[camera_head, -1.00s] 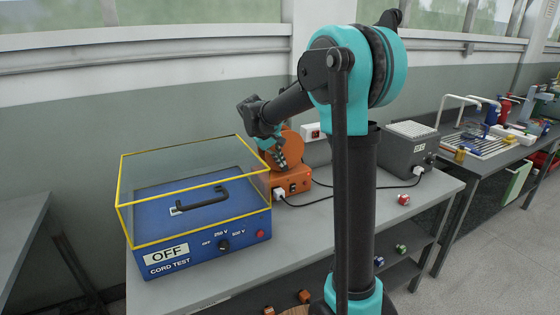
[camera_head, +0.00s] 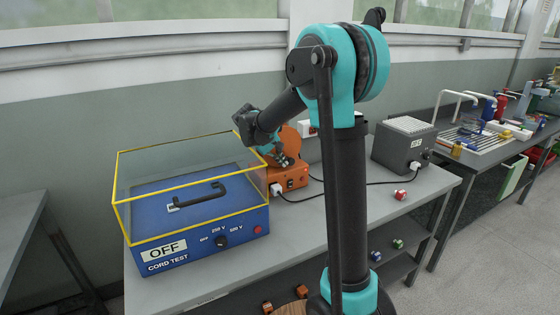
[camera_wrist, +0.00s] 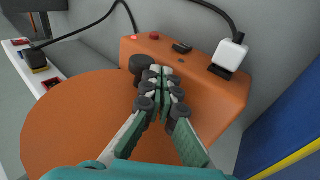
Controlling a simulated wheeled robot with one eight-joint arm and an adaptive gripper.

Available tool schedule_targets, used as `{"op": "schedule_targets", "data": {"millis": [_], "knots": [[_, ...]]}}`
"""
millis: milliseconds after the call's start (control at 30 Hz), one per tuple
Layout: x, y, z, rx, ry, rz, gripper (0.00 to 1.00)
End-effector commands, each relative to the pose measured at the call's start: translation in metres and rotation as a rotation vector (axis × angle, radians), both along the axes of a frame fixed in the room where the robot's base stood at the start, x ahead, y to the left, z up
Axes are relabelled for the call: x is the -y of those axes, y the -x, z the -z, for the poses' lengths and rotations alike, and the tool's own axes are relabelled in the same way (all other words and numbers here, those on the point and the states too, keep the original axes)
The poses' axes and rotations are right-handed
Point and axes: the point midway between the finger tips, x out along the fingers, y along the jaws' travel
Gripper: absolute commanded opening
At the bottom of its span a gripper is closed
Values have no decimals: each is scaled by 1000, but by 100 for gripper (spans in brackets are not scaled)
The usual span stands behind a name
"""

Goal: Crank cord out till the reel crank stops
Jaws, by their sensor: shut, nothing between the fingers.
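The orange cord reel (camera_head: 291,139) stands on its orange base (camera_head: 290,178) at the back of the bench, partly covered by my arm. In the wrist view its round orange disc (camera_wrist: 75,120) fills the lower left. A dark round knob (camera_wrist: 142,63), apparently the crank's, shows just left of my fingertips. My gripper (camera_wrist: 160,80) is shut and empty in front of the disc, close beside the knob; I cannot tell whether they touch. In the head view my gripper (camera_head: 284,161) is small and low on the reel's face. A white plug (camera_wrist: 230,53) sits in the base.
A blue cord tester (camera_head: 195,225) with a yellow-edged clear cover and an OFF sign stands left of the reel. A grey box (camera_head: 403,150) stands to the right, with a black cord (camera_head: 365,184) between. A red-and-white piece (camera_head: 400,195) lies near the front edge of the bench.

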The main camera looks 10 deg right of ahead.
Motion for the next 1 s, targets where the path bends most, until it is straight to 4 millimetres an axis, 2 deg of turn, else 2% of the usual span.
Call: {"op": "schedule_targets", "data": {"millis": [233, 600, 1000], "knots": [[6, -2, 3, 1, 0, 1, 0], [10, -4, 4, 38, 116, -1, 0], [11, -4, 4, 43, 130, 0, 0]]}}
